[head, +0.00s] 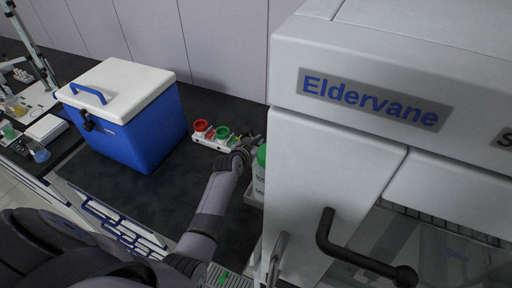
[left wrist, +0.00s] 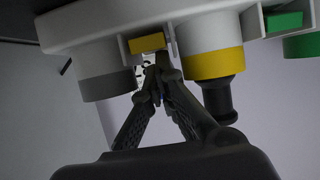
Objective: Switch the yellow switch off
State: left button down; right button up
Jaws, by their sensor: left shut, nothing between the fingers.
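In the left wrist view a small yellow switch (left wrist: 146,44) sticks out from a white panel (left wrist: 90,25), beside a yellow-ringed round port (left wrist: 212,64). My left gripper (left wrist: 156,58) is shut and empty. Its fingertips are right at the yellow switch and overlap its lower edge; I cannot tell if they touch. In the head view my left gripper (head: 250,142) is at the right end of the low white panel (head: 208,140), and the yellow switch cannot be made out there. My right gripper is not in view.
A red port (head: 200,126) and a green port (head: 222,132) sit on the panel. A blue cooler with a white lid (head: 130,120) stands to the left. A green-capped white bottle (head: 260,172) and the large Eldervane cabinet (head: 330,150) are close on the right.

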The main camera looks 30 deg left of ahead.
pick_arm(q)
jog(key=shift+s+p, duration=0.3)
jog(key=shift+s, duration=0.05)
jog(key=shift+s+r, duration=0.25)
jog(key=shift+r, duration=0.05)
jog(key=shift+w+f, duration=0.2)
jog(key=shift+f, duration=0.15)
jog(key=shift+s+p, duration=0.15)
jog(key=shift+p, duration=0.15)
jog(key=shift+s, duration=0.6)
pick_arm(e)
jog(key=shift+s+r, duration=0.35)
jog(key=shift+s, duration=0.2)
